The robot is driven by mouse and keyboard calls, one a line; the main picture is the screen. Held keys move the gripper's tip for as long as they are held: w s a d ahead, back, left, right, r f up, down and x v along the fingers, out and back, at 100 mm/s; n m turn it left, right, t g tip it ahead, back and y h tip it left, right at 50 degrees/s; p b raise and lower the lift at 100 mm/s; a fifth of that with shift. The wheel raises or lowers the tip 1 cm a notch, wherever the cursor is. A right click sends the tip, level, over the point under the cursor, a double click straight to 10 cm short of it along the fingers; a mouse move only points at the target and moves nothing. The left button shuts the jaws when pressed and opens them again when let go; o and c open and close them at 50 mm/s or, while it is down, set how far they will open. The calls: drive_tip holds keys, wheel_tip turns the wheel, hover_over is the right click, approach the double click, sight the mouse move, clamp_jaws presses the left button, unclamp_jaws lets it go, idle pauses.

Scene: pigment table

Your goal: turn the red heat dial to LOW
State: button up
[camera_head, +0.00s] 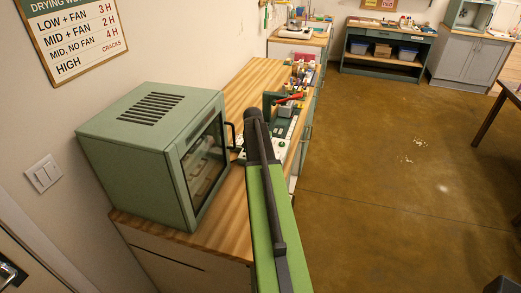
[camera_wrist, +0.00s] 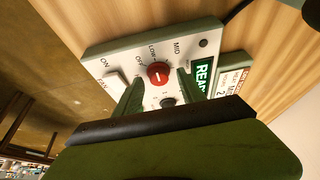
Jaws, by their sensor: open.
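The red heat dial (camera_wrist: 158,73) sits on a white control panel (camera_wrist: 110,60) in the wrist view. OFF, LOW and MID are printed around it. A small pale mark shows on the dial, but I cannot tell which label it points to. My gripper (camera_wrist: 161,80) is open, with one green finger at the lower left of the dial and the other at its right. I cannot tell whether either finger touches it. In the head view my arm hides the dial and my gripper.
A white FAN switch (camera_wrist: 117,84) is left of the dial. A green sign (camera_wrist: 201,75) and a small labelled card (camera_wrist: 231,82) lie right of it. In the head view a green oven (camera_head: 150,150) stands left of my arm on the wooden bench (camera_head: 250,90).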

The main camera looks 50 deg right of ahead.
drive_tip(key=shift+r, duration=0.1)
drive_tip(key=p+v, duration=1.6)
drive_tip(key=v, duration=0.1)
drive_tip(key=shift+s+r, duration=0.1)
